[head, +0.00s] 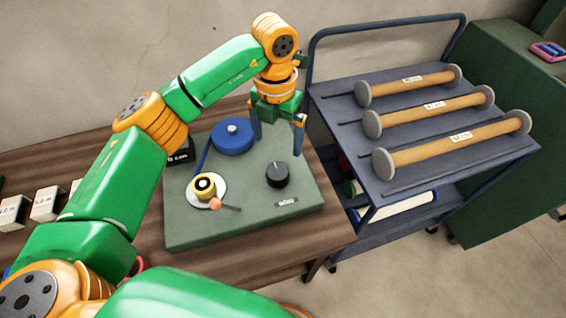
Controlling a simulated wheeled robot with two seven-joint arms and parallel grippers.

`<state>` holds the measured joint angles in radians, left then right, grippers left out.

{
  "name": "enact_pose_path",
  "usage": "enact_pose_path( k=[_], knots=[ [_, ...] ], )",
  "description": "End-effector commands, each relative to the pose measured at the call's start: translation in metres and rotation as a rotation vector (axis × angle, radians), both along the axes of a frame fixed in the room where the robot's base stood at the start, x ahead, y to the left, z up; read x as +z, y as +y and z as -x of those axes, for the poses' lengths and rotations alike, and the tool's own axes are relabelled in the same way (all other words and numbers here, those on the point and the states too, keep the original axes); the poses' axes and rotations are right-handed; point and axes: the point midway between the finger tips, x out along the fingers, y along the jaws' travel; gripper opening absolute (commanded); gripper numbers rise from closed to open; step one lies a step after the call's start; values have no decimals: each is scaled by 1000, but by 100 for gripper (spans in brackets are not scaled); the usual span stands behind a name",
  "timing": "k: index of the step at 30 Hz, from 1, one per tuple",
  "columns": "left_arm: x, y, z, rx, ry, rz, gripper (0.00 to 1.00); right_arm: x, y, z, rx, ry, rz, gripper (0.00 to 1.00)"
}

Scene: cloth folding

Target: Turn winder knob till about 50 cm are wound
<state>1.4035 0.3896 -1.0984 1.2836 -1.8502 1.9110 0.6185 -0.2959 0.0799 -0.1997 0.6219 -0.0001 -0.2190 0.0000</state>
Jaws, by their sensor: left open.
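A green winder board (243,222) lies on the wooden table. On it is a blue reel (232,136), with a blue strip running from it down toward a yellow core (205,184) on a white disc. A crank with a round wooden knob (215,203) sits at that disc's lower right edge. A black dial knob (278,175) stands to the right. My left gripper (277,143) is open and empty, fingers down, above the board's far side, beyond the dial and right of the reel. A small black display (182,152) is partly hidden by my left arm. My right gripper is not in view.
A dark cart (420,185) with several capped tan rolls stands right of the table (325,228). More rolls lie on its lower shelf. White labelled boxes (44,204) sit at the left. A green cabinet (500,210) is at the far right.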

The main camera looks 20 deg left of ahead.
Motion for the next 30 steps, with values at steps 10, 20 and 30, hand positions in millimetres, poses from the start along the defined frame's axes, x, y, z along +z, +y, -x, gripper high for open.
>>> enact_pose_path(
  k=[10, 20, 30],
  knots=[
    [-53, 0, 1, -1, 1, 1, 100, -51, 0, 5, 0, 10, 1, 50],
    [-107, -1, 2, -1, 4, 2, 100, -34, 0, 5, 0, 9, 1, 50],
    [-120, 0, 1, -1, 0, 1, 100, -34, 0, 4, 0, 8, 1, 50]
  ],
)
